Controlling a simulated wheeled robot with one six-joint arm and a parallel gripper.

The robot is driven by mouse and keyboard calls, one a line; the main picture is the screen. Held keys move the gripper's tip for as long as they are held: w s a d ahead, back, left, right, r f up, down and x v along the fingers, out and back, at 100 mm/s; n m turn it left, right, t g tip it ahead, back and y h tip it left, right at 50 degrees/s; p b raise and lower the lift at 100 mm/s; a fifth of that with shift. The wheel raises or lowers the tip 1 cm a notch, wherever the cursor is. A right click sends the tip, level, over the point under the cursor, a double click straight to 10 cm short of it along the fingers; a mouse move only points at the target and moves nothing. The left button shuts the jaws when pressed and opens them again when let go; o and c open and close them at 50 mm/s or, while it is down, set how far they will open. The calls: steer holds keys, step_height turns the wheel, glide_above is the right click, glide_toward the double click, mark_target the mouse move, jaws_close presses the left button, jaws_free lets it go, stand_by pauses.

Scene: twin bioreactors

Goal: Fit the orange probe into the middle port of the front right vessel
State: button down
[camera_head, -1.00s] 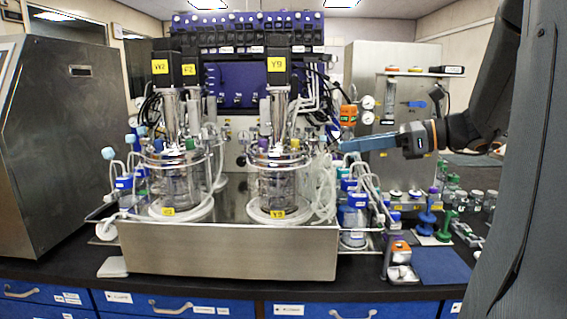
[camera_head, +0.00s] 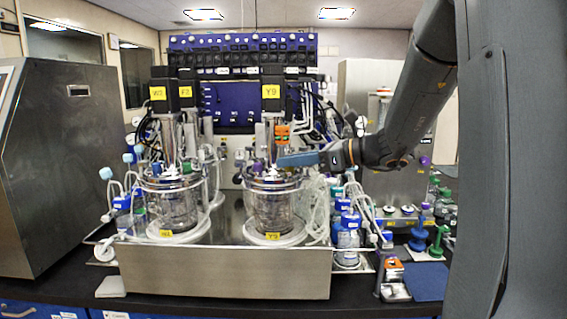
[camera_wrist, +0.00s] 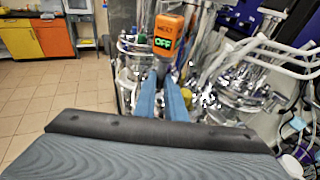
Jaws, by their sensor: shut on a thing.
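The front right vessel (camera_head: 272,210) is a glass jar with a metal lid and yellow Y9 labels, standing in the steel tray. My gripper (camera_head: 285,160) is over its lid, reaching in from the right. Its blue fingers, also in the wrist view (camera_wrist: 163,95), are shut on the orange probe (camera_wrist: 166,36), whose orange head shows a green "OFF" display. The probe's head also shows in the head view (camera_head: 282,132), just above the fingers, in front of the vessel's column. The probe's lower end and the middle port are hidden behind the fingers and lid fittings.
The front left vessel (camera_head: 172,210) stands beside it. The steel tray (camera_head: 225,270) holds both. Clear tubing (camera_head: 316,210) and blue-capped bottles (camera_head: 347,238) crowd the right side. The motor column (camera_head: 271,95) rises close to the probe. A blue mat (camera_head: 425,283) lies at the right.

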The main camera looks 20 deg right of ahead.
steer(key=shift+w+a+r+p, duration=0.1)
steer(key=shift+w+a+p, duration=0.15)
steer(key=shift+w+a, duration=0.25)
steer(key=shift+w+a+p, duration=0.25)
steer(key=shift+w+a, duration=0.05)
steer(key=shift+a, duration=0.3)
steer(key=shift+f+p, duration=0.3)
steer(key=shift+f, duration=0.3)
steer(key=shift+d+f, duration=0.1)
steer(key=shift+f, duration=0.1)
steer(key=shift+f, duration=0.2)
steer(key=shift+f+b, duration=0.3)
steer(key=shift+f, duration=0.05)
steer(key=shift+f, duration=0.15)
steer(key=c, duration=2.1)
jaws_free()
